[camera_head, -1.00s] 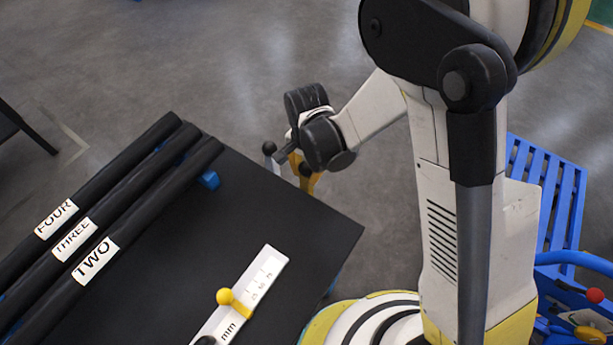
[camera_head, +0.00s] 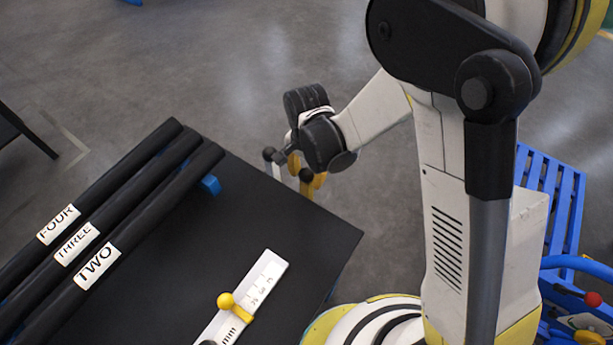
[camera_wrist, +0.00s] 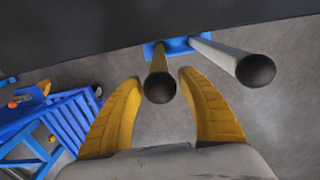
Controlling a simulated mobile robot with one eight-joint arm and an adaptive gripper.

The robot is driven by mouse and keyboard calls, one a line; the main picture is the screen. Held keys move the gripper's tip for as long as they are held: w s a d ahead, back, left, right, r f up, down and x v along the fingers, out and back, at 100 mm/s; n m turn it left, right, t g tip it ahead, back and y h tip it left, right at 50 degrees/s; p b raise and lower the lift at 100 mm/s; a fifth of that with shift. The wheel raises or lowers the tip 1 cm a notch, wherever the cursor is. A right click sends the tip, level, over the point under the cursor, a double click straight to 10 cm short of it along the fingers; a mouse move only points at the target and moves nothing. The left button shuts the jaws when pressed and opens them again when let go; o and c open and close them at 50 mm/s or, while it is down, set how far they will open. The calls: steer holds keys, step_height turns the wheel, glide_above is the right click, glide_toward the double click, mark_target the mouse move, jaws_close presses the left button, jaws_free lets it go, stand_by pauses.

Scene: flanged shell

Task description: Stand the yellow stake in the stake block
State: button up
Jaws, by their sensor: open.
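The yellow stake (camera_wrist: 158,60), with a dark ball on its end, shows between my open fingers in the wrist view. Its dark ball also shows in the head view (camera_head: 305,175), beside the table's far right edge. My gripper (camera_wrist: 158,80) has its two yellow fingers spread, one to each side of the stake, with gaps on both sides. In the head view my wrist hides most of the fingers. The stake's far end meets a blue piece (camera_wrist: 176,45) at the table edge. I cannot tell whether this is the stake block.
A whitish stake (camera_wrist: 222,55) with a dark ball stands just right of the yellow one. The black table (camera_head: 300,225) carries dark tubes labelled TWO (camera_head: 97,265), THREE and FOUR, and a white scale (camera_head: 262,278) with a yellow knob. A blue slatted pallet (camera_head: 548,205) lies right.

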step_height(320, 180, up, 10)
steer(key=p, duration=0.3)
steer(key=shift+d+r+p, duration=0.1)
steer(key=shift+r+p, duration=0.05)
steer(key=shift+p, duration=0.15)
steer(key=s+d+r+n+t, duration=0.2)
steer(key=d+r+n+t, duration=0.1)
steer(key=d+r, duration=0.95)
steer(key=s+d+r+n+t, duration=0.3)
steer(key=s+d+r+t, duration=0.1)
steer(key=s+d, duration=0.3)
steer(key=shift+d+r, duration=0.7)
steer(key=shift+d, duration=0.35)
